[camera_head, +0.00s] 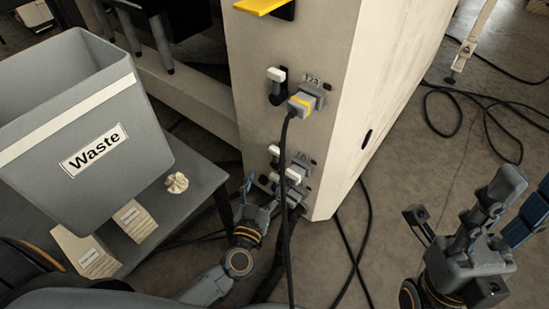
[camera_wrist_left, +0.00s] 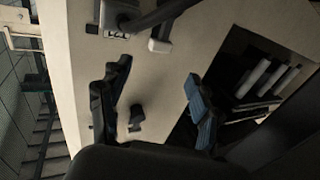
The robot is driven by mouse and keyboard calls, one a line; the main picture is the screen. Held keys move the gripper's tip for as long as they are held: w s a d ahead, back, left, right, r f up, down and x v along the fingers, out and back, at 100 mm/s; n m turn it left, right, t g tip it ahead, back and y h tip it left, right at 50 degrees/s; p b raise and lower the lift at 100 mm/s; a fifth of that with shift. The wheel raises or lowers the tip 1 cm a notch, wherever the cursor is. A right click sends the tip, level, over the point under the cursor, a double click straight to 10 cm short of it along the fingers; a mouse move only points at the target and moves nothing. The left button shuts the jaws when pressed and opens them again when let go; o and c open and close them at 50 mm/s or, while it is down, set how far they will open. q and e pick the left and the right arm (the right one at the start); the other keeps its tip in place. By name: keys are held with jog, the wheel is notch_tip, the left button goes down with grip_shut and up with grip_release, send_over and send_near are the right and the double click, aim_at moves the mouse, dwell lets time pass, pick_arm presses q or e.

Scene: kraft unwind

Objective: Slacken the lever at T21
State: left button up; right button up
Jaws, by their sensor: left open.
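A pale cabinet (camera_head: 330,130) carries an upper plug (camera_head: 304,100) with a white-tipped lever (camera_head: 277,75) beside it. Lower on the same face are two more white-tipped levers, one above (camera_head: 275,151) and one below (camera_head: 293,178), beside grey connectors. Their labels are too small to read surely in the head view. In the left wrist view a labelled connector (camera_wrist_left: 117,28) and a white lever end (camera_wrist_left: 159,46) show near the top. My left gripper (camera_head: 262,192) is open and empty, low by the cabinet. My right gripper (camera_head: 524,186) appears open and empty, at the right.
A grey Waste bin (camera_head: 94,155) and a dark table (camera_head: 190,195) with a crumpled piece (camera_head: 176,183) and labelled blocks (camera_head: 134,220) stand left. A black cable (camera_head: 284,155) hangs in front of the lower levers. More cables lie on the floor at right.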

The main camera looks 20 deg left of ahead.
aim_at(275, 153)
pick_arm(q)
jog(key=w+b, duration=0.1)
jog(key=w, duration=0.3)
jog(key=w+b, duration=0.1)
jog(key=w, duration=0.3)
jog(key=shift+a+f, duration=0.1)
jog(key=shift+a, duration=0.1)
jog(key=shift+w, duration=0.6)
grip_shut()
